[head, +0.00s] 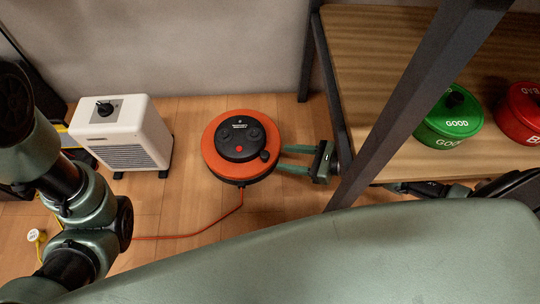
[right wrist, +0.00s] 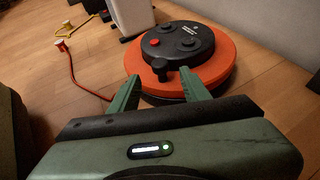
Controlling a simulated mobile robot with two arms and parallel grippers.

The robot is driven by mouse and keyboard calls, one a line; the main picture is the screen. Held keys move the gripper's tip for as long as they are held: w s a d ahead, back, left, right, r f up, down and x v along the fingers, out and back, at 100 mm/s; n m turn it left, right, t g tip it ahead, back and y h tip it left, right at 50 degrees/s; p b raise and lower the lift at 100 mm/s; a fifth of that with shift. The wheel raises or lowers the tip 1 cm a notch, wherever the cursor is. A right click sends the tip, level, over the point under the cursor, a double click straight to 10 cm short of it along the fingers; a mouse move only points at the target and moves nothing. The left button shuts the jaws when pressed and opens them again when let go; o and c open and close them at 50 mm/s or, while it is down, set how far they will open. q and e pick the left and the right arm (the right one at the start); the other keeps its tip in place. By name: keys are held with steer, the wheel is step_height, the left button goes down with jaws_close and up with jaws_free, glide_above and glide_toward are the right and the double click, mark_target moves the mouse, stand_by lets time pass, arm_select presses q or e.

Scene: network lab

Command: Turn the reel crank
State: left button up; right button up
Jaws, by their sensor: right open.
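The round orange cable reel (head: 215,158) with a black centre lies on the wood floor; its orange rim also shows in the right wrist view (right wrist: 222,69). Its crank knob (head: 265,155) is a small black post near the edge of the black centre; it stands up in the right wrist view (right wrist: 160,68). My right gripper (head: 281,159) is open at the reel's right side. In the right wrist view its two green fingertips (right wrist: 162,80) are apart, with the knob just beyond and between them. Whether they touch it I cannot tell. My left gripper is not in view; only its arm shows.
A white heater (head: 150,132) stands left of the reel. An orange cable (head: 190,235) runs from the reel across the floor. A shelf with a dark post (head: 420,75) is at right, holding a green pot (head: 452,118) and a red pot (head: 520,112).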

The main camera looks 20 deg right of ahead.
steer(key=b+x, duration=0.2)
steer(key=x, duration=0.4)
steer(key=shift+w+a, duration=0.2)
steer(key=shift+a, duration=0.1)
jaws_close()
stand_by(1.1)
